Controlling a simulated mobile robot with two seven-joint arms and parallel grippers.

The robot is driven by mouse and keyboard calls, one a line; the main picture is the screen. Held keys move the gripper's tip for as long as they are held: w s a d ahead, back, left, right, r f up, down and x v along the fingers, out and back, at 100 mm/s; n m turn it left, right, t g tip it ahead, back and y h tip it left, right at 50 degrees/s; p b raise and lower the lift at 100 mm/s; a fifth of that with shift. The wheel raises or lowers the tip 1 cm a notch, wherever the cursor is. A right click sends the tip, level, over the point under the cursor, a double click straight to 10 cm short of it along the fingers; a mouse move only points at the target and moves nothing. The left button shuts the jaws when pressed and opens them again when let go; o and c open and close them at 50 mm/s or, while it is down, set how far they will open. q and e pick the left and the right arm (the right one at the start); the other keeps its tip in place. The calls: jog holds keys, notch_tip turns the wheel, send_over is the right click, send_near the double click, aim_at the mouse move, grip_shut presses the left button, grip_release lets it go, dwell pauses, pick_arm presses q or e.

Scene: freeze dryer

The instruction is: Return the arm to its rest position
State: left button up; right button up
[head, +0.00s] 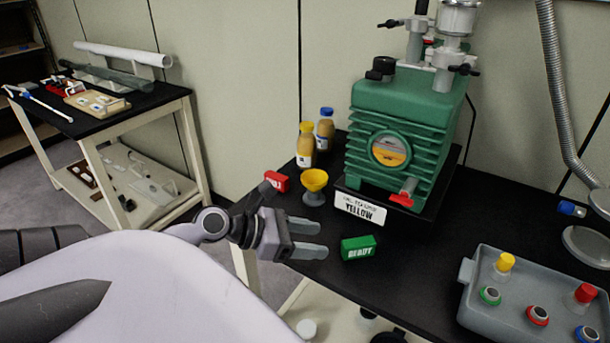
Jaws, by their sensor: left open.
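My left gripper (318,240) shows in the head view, its arm coming in from the lower left. Its two grey fingers point right and are apart, with nothing between them. It hovers over the left front edge of the black table (435,290). A green READY block (358,248) lies just right of the fingertips. My right gripper is not in view.
A grey tray (470,300) with several coloured caps is at lower right. A side cart (110,125) stands at left.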

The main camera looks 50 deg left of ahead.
pick_arm(q)
jog(key=shift+s+a+r, duration=0.25)
jog(key=shift+s, duration=0.2)
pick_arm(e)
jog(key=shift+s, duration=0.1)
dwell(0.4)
